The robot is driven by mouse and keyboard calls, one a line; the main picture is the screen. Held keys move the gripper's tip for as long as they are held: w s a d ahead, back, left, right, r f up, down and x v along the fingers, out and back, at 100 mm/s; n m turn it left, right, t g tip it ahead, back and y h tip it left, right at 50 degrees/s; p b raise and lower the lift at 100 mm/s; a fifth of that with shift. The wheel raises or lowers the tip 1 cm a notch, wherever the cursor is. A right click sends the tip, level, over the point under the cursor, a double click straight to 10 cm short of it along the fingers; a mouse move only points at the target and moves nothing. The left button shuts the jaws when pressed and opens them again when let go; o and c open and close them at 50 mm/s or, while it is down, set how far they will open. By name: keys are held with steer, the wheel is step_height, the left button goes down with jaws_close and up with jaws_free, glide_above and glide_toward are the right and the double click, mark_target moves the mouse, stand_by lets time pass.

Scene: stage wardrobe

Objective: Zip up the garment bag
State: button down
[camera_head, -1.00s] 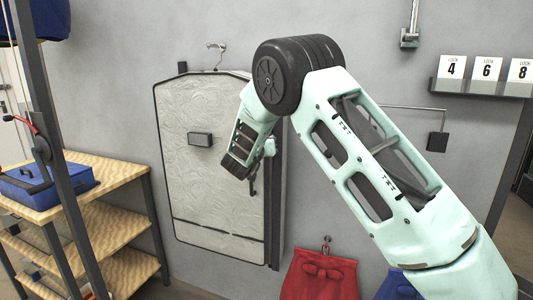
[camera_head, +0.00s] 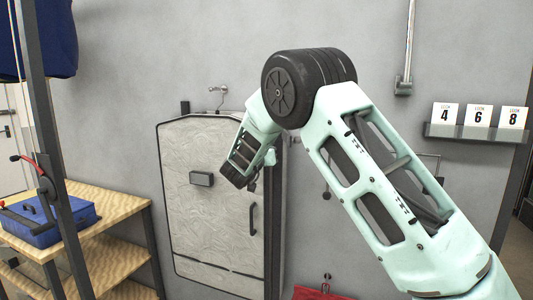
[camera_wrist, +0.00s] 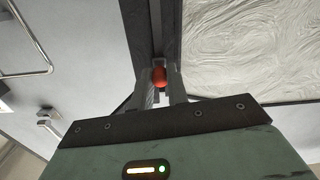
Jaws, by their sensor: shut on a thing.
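The garment bag (camera_head: 215,220) hangs against the wall, a pale crinkled panel with dark edging and a dark handle (camera_head: 252,219) on its front. In the head view my gripper (camera_wrist: 159,72) is at the bag's upper right edge, its fingertips largely hidden by my own arm. In the wrist view the two fingers are shut on a small red-orange zip pull (camera_wrist: 160,76). A dark strip (camera_wrist: 137,28) runs along the pale panel (camera_wrist: 240,45) beyond the pull. Whether the zip teeth are joined cannot be told.
A wall hook (camera_head: 218,90) is above the bag. A wooden shelf unit (camera_head: 110,210) with a blue case (camera_head: 50,222) stands at left behind a dark post (camera_head: 45,130). Number cards (camera_head: 478,116) sit on a wall ledge at right. A red cloth item (camera_head: 322,293) hangs low.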

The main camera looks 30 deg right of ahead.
steer(key=c, duration=1.4)
jaws_free()
steer(key=shift+r, duration=0.3)
steer(key=shift+c, duration=0.2)
steer(key=shift+o, duration=0.5)
steer(key=shift+f, duration=0.1)
steer(key=shift+a, duration=0.1)
steer(key=b+v, duration=0.4)
steer(key=v, duration=1.3)
steer(key=shift+a, duration=0.15)
steer(key=shift+s, duration=0.1)
